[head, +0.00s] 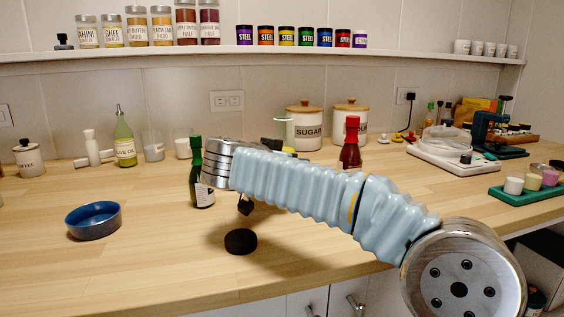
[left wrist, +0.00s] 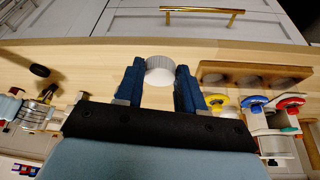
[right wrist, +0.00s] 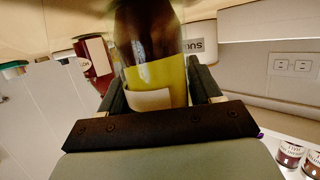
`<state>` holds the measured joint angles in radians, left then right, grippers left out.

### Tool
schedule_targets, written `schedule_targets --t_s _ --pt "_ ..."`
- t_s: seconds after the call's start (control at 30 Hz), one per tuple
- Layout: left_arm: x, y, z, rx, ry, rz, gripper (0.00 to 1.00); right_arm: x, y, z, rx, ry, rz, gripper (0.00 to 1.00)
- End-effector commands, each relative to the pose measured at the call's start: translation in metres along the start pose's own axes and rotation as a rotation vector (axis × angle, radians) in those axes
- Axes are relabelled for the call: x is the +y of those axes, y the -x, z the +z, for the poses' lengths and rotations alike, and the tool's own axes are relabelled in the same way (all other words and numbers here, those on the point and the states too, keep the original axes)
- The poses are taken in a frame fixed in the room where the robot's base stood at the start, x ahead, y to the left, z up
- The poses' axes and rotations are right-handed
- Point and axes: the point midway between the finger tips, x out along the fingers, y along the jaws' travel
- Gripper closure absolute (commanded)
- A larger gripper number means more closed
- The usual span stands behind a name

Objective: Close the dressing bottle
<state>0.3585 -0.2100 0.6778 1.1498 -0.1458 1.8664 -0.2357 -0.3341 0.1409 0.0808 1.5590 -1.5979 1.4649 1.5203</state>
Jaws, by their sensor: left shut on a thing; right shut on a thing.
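The dressing bottle (right wrist: 158,75) shows in the right wrist view, with a dark brown layer, a yellow-green layer and a pale label. My right gripper (right wrist: 160,95) is shut on it, a finger at each side. Its mouth is out of sight. In the head view my right arm crosses the counter from the right; I cannot make out the bottle there. In the left wrist view a white ribbed round piece, which looks like a cap (left wrist: 160,70), sits between the blue fingers of my left gripper (left wrist: 160,82), shut on it. My left gripper does not show in the head view.
A green bottle (head: 197,180) stands beside my right arm and a red-capped bottle (head: 350,150) behind it. A black disc (head: 240,241) and a blue bowl (head: 94,220) are on the counter. Canisters, including the sugar canister (head: 304,128), stand at the back. The front left counter is clear.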

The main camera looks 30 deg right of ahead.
Motion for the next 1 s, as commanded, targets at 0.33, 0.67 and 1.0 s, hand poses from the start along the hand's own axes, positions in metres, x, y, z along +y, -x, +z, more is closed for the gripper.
schedule_targets --t_s 0.33,0.67,1.0 --pt "0.0 -0.001 0.001 0.0 0.0 0.0 0.89 0.0 0.005 -0.015 0.001 -0.005 -0.002 0.85" --pt "0.0 -0.001 0.0 0.0 0.0 0.0 0.89 0.027 0.06 -0.071 0.002 -0.006 -0.005 0.85" --pt "0.0 -0.007 0.003 0.0 0.0 0.0 0.89 0.071 0.125 -0.087 0.001 -0.003 -0.004 0.85"
